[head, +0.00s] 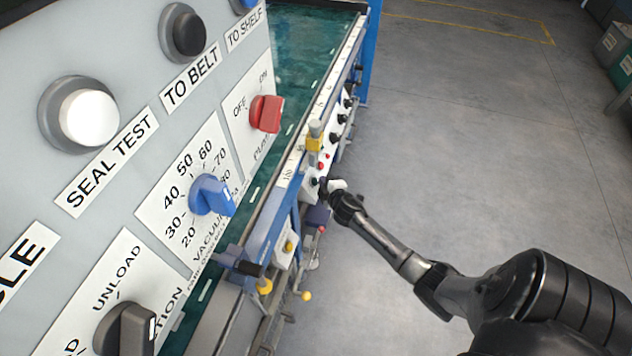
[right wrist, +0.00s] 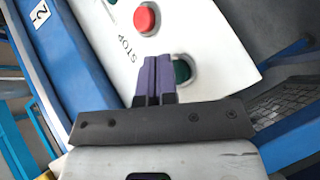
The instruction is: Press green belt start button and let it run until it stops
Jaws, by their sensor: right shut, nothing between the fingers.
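The green button (right wrist: 182,71) shows in the right wrist view on a white panel (right wrist: 215,30), partly hidden behind my right gripper's purple fingers (right wrist: 153,62). The fingers are shut together with nothing between them. Their tips lie over the left part of the green button in this view; I cannot tell whether they touch it. A red button (right wrist: 145,18) sits above it, beside the label "STOP". In the head view my right gripper (head: 324,187) is at the belt's side rail, by the small panels. The green belt (head: 305,45) runs away to the back. My left gripper is out of view.
A large grey control panel (head: 130,60) fills the left of the head view, with a white knob (head: 89,118), a blue dial (head: 209,195) and a red switch (head: 265,113). Several small knobs line the belt's side. The grey floor (head: 480,130) to the right is clear.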

